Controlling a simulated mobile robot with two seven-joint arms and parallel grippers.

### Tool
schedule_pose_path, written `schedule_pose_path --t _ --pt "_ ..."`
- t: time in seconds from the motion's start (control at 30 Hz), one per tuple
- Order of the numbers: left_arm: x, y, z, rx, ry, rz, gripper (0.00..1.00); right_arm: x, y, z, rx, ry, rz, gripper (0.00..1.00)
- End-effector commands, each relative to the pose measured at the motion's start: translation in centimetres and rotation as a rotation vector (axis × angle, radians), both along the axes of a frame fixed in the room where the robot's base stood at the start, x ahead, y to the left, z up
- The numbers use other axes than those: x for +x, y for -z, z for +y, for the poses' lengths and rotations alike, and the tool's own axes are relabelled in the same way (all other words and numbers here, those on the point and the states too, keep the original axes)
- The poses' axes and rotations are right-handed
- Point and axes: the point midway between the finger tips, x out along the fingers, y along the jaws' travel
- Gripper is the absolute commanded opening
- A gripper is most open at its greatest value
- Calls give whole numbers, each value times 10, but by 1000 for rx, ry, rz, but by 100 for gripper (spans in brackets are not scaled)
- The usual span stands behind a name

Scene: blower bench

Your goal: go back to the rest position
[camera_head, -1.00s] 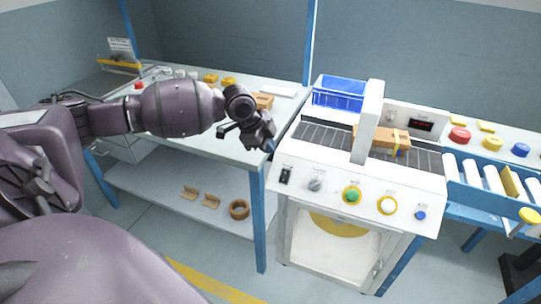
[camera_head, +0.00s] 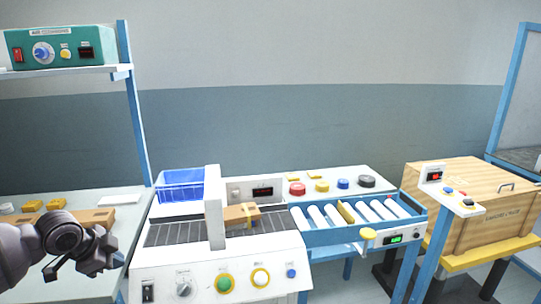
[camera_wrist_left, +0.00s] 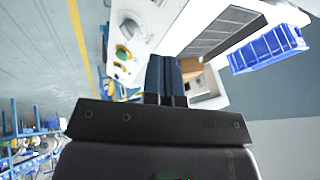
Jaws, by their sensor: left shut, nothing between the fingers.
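My left gripper (camera_head: 114,262) is at the lower left of the head view, beside the left side of the white machine (camera_head: 215,265). In the left wrist view its two dark fingers (camera_wrist_left: 165,78) are together with nothing between them. The gripper is apart from the machine and over the front of the left table. My right gripper is in neither view now.
A small cardboard box (camera_head: 240,215) lies on the machine's belt, with a blue bin (camera_head: 180,187) behind. A roller conveyor (camera_head: 350,232) runs right, towards a wooden crate (camera_head: 490,200). A green control box (camera_head: 62,47) stands on a shelf above the left table (camera_head: 75,285).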

Motion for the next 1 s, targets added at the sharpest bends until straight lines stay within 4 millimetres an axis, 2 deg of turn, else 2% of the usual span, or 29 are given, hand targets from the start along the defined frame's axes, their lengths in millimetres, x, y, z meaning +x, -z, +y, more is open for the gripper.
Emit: schedule_pose_path --t 0.07,0.2,0.33,0.43,0.57,0.7,0.87,1.0 --pt "12 -11 -1 6 -30 -86 0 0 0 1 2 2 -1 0" --pt "28 -21 -21 -32 -55 -230 0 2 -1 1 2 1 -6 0" --pt "29 -11 -49 -108 -74 -335 0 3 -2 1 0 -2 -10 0" --pt "21 5 -71 -182 -96 -398 0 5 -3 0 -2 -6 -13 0" --pt "1 30 -98 -284 -139 -461 0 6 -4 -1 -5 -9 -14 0" --pt "-29 57 -119 -385 -206 -509 0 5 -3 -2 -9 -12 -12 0" --pt "-71 87 -134 -469 -308 -538 0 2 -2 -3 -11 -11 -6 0" --pt "-114 114 -140 -512 -420 -541 0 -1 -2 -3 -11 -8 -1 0"
